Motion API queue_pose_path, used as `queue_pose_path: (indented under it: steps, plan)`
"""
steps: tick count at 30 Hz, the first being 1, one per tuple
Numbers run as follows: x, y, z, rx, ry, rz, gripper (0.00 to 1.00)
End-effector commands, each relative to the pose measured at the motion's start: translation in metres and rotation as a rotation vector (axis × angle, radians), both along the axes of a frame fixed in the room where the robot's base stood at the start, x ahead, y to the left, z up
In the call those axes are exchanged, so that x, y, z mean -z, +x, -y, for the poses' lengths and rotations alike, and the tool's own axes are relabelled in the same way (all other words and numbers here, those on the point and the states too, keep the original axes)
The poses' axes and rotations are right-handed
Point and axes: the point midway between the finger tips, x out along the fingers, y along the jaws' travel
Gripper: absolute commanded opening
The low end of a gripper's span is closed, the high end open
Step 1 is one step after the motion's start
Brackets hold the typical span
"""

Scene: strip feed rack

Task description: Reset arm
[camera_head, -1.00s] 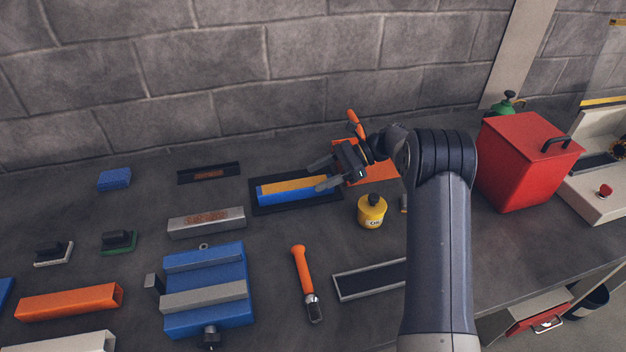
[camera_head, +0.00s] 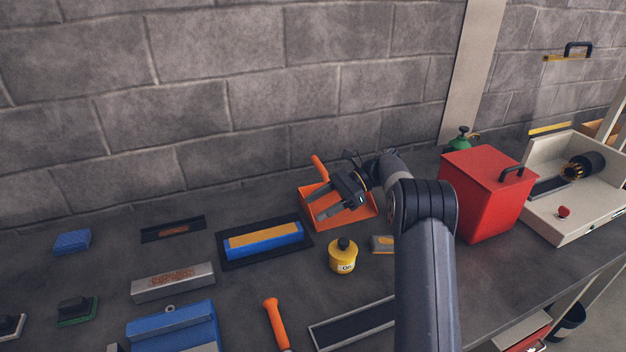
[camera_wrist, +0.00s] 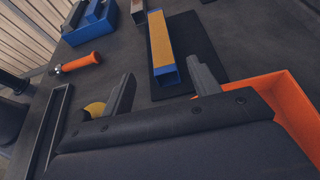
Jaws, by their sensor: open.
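My gripper (camera_head: 333,207) is open and empty. In the head view it is in front of the orange tray (camera_head: 366,212) and hides part of it. In the wrist view the two fingers of my gripper (camera_wrist: 163,88) stand apart with bare bench and part of a dark mat showing between them. A blue bar with a yellow top (camera_head: 264,240) lies on a dark mat (camera_head: 233,258) to the left of the gripper. It also shows in the wrist view (camera_wrist: 161,45) beyond the fingers.
A yellow oil can (camera_head: 342,260) and a small grey-yellow block (camera_head: 382,244) stand near my arm. A red box (camera_head: 484,195) is to the right.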

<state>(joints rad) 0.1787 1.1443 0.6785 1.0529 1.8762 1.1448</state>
Motion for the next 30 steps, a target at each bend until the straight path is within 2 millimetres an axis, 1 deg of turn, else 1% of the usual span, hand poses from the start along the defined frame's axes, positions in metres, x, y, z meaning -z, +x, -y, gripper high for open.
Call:
queue_pose_path:
  steps: [5, 18, 20, 21, 22, 24, 30]
  plan:
    - [0.007, -0.005, -0.018, -0.002, 0.0, -0.002, 0.58]
    - [0.039, -0.028, -0.095, -0.003, 0.0, -0.003, 0.58]
    - [0.044, -0.031, -0.105, -0.004, 0.0, -0.003, 0.58]
    - [0.05, -0.032, -0.108, -0.001, -0.001, -0.003, 0.58]
    - [0.042, -0.03, -0.106, 0.001, 0.0, 0.004, 0.58]
    - [0.031, -0.03, -0.105, 0.0, 0.001, 0.005, 0.58]
    - [0.015, -0.03, -0.105, 0.001, -0.001, 0.002, 0.58]
